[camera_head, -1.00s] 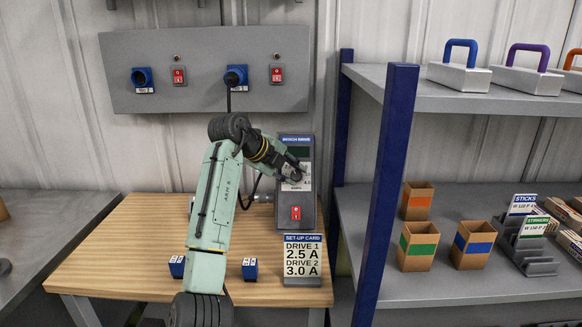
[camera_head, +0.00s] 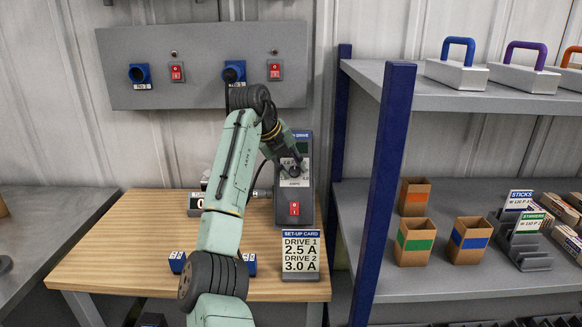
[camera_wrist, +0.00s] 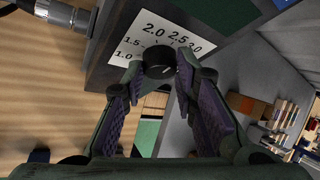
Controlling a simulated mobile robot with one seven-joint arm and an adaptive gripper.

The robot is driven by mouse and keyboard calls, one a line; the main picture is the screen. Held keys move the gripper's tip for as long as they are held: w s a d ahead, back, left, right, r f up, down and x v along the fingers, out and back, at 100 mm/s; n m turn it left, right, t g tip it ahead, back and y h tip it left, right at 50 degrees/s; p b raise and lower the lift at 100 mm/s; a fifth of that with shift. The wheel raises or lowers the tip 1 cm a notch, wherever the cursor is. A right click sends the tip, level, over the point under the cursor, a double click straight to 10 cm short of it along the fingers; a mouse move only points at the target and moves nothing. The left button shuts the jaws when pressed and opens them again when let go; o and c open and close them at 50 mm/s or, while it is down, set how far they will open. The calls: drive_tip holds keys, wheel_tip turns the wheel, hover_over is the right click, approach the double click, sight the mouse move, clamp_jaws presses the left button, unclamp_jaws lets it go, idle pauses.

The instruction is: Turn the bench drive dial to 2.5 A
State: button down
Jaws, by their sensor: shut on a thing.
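The bench drive (camera_head: 308,205) is a dark grey box standing upright on the wooden bench against the wall. Its black round dial (camera_wrist: 158,62) sits on a white scale plate (camera_wrist: 140,38), with 1.0, 1.5, 2.0, 2.5 and 3.0 readable in the wrist view. My gripper (camera_wrist: 159,72) has its two purple-padded fingers on either side of the dial, shut on it. A small pale mark shows on the dial's lower right, but I cannot tell which value it points to. In the head view my gripper (camera_head: 292,172) covers the dial, and the drive's screen is partly hidden.
The set-up card (camera_head: 300,255) reads drive 1 2.5 A, drive 2 3.0 A. A red switch (camera_head: 294,208) is below the dial. A blue shelf post (camera_head: 385,190) stands close to the right.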

drive_tip(key=c, duration=1.3)
unclamp_jaws()
drive_tip(key=shift+r, duration=0.1)
drive_tip(key=v, duration=1.2)
drive_tip(key=shift+w, duration=0.1)
